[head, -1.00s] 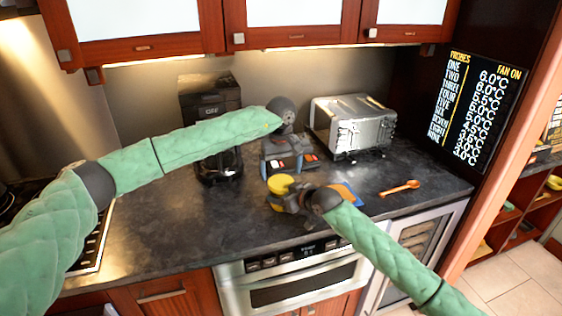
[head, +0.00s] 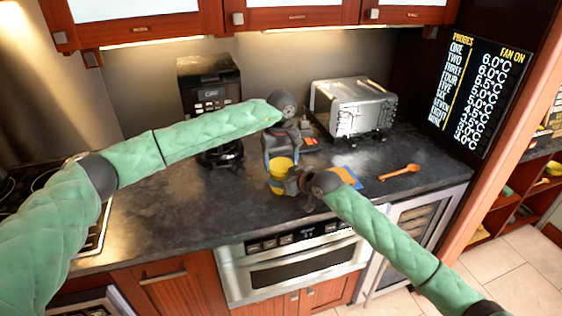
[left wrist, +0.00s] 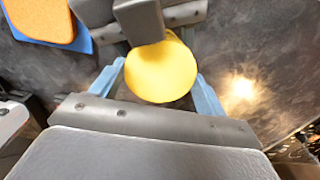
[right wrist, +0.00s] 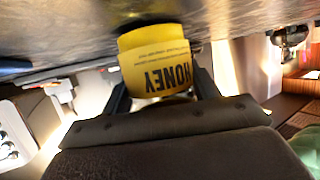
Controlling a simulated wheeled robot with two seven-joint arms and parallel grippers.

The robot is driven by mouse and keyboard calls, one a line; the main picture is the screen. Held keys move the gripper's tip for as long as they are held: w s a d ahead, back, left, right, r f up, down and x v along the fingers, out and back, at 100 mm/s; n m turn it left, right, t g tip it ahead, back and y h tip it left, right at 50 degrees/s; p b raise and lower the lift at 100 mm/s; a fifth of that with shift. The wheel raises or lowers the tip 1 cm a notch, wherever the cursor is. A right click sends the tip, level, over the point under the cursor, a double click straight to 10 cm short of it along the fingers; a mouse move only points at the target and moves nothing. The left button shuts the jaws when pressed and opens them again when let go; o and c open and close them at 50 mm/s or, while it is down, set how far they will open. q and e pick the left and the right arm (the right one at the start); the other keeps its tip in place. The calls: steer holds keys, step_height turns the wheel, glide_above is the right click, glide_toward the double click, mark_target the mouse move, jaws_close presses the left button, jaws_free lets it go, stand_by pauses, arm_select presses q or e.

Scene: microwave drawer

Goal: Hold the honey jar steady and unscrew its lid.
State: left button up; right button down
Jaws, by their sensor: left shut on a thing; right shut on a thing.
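The honey jar (head: 276,184) stands on the dark counter, with a yellow label reading HONEY in the right wrist view (right wrist: 158,68). Its round yellow lid (left wrist: 161,70) fills the middle of the left wrist view and also shows in the head view (head: 281,164). My left gripper (head: 279,156) comes down from above, its blue fingers on both sides of the lid and shut on it. My right gripper (head: 284,182) comes in from the right, low down, its dark fingers shut on the jar's body. Whether the lid has turned on the jar cannot be told.
A coffee maker (head: 209,85) stands at the back, and a silver toaster (head: 352,107) to its right. An orange sponge on a blue cloth (head: 347,177) and an orange spoon (head: 400,171) lie right of the jar. The counter's front left is clear.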

arm_select(q)
steer(key=n, duration=1.3)
steer(key=o, duration=1.1)
